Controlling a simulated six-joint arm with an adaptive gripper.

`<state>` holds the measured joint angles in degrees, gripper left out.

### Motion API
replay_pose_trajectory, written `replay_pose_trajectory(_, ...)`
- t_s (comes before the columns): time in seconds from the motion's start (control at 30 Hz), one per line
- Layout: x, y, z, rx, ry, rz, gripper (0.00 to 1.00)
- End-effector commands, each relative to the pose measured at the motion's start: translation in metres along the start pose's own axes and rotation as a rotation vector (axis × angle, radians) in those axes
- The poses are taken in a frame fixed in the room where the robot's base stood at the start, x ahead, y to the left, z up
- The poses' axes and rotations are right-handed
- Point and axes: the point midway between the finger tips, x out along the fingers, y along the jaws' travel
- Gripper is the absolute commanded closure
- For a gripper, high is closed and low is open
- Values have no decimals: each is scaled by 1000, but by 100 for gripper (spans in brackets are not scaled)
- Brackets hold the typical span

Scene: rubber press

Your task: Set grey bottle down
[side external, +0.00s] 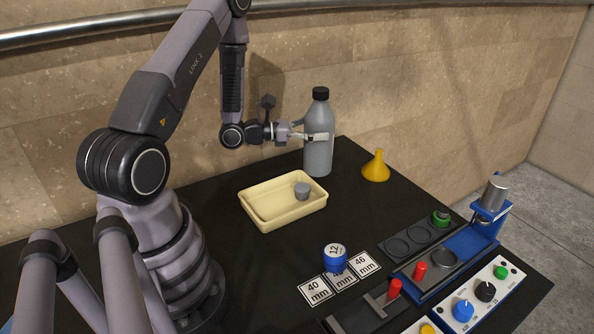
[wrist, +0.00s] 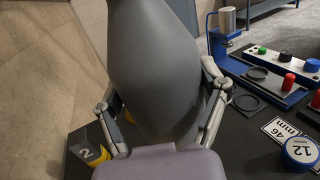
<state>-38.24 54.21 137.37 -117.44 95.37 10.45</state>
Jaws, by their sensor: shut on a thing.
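The grey bottle (side external: 319,150) with a black cap stands upright at the back of the black table, near the wall, in the side view. My gripper (side external: 318,137) is level and shut around the middle of the bottle. In the wrist view the grey bottle (wrist: 155,70) fills the centre, with the fingers of my gripper (wrist: 163,112) on both sides of it. The bottle's base appears at or very near the table top; I cannot tell whether it touches.
A yellow funnel (side external: 376,167) stands just right of the bottle. A cream tray (side external: 262,222) with a small grey piece (side external: 302,190) lies in front. A blue press (side external: 470,232), size cards (side external: 317,290), a blue-and-white round piece (side external: 334,258) and a control box (side external: 478,304) occupy the front right.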

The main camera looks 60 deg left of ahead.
Motion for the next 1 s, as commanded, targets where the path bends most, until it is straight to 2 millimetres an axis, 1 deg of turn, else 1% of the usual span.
replay_pose_trajectory(0.07,-1,-11,4,2,-3,-42,67)
replay_pose_trajectory(0.17,1,-36,9,4,-6,-164,67)
replay_pose_trajectory(0.27,0,-73,14,3,-6,-358,67)
replay_pose_trajectory(0.3,-3,-90,16,5,-6,-448,67)
replay_pose_trajectory(0.33,-6,-102,17,5,-6,-519,67)
replay_pose_trajectory(0.4,-16,-130,20,4,-5,-686,67)
replay_pose_trajectory(0.47,-29,-152,22,3,-6,-830,67)
replay_pose_trajectory(0.5,-39,-164,23,3,-5,-925,67)
replay_pose_trajectory(0.57,-55,-181,24,3,-6,-1068,67)
replay_pose_trajectory(0.6,-67,-190,24,2,-6,-1162,67)
replay_pose_trajectory(0.67,-86,-201,24,2,-7,-1305,67)
replay_pose_trajectory(0.7,-100,-206,24,1,-7,-1400,67)
replay_pose_trajectory(0.77,-121,-211,24,-1,-7,-1542,67)
replay_pose_trajectory(0.8,-135,-213,23,-1,-7,-1638,67)
replay_pose_trajectory(0.9,-169,-209,20,-3,-8,-1876,67)
replay_pose_trajectory(0.97,-188,-202,17,-3,-8,-2018,67)
replay_pose_trajectory(1.0,-200,-195,16,-3,-8,-2113,67)
